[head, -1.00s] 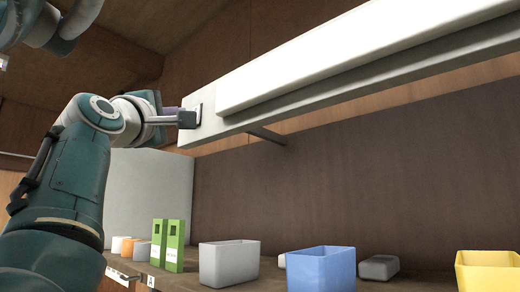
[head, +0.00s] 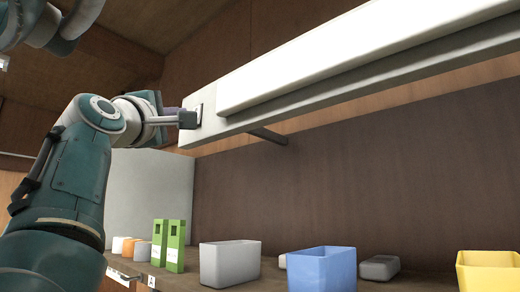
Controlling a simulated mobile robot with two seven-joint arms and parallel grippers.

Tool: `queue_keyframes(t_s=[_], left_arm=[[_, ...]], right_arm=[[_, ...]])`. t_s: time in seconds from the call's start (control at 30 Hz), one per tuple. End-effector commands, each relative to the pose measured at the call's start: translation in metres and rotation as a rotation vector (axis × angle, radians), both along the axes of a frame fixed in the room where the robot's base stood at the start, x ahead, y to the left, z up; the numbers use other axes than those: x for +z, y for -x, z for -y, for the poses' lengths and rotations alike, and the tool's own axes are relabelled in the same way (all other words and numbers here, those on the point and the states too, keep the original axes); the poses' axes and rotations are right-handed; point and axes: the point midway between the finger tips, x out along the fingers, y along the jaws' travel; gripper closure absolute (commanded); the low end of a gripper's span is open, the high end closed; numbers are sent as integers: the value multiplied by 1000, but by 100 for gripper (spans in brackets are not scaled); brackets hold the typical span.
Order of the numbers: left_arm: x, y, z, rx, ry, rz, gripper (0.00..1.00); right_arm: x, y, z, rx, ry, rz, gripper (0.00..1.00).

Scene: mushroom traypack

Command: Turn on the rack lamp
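The rack lamp (head: 370,55) is a long white bar that runs from the middle left up to the upper right. A small dark-framed switch (head: 199,112) sits on the lamp's left end plate. My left gripper (head: 190,119) is at that switch, with its fingertips against or very close to it. The fingers look close together, but I see them from the side and cannot tell whether they are shut. The fingers partly hide the switch. My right gripper is not in view.
Below the lamp, a shelf (head: 190,283) holds a grey bin (head: 230,264), a blue bin (head: 321,270), a yellow bin (head: 487,272), green boxes (head: 176,245) and small orange and grey containers (head: 130,247). A bracket (head: 268,135) sticks out beneath the lamp. The space between lamp and bins is clear.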

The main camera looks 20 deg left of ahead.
Motion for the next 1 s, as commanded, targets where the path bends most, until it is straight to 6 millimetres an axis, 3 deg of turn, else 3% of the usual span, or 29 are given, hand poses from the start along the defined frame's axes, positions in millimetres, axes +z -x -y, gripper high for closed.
queue_keyframes(t_s=[1.0], left_arm=[[-1, -8, 3, 0, 0, 0, 100]], right_arm=[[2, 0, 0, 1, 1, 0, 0]])
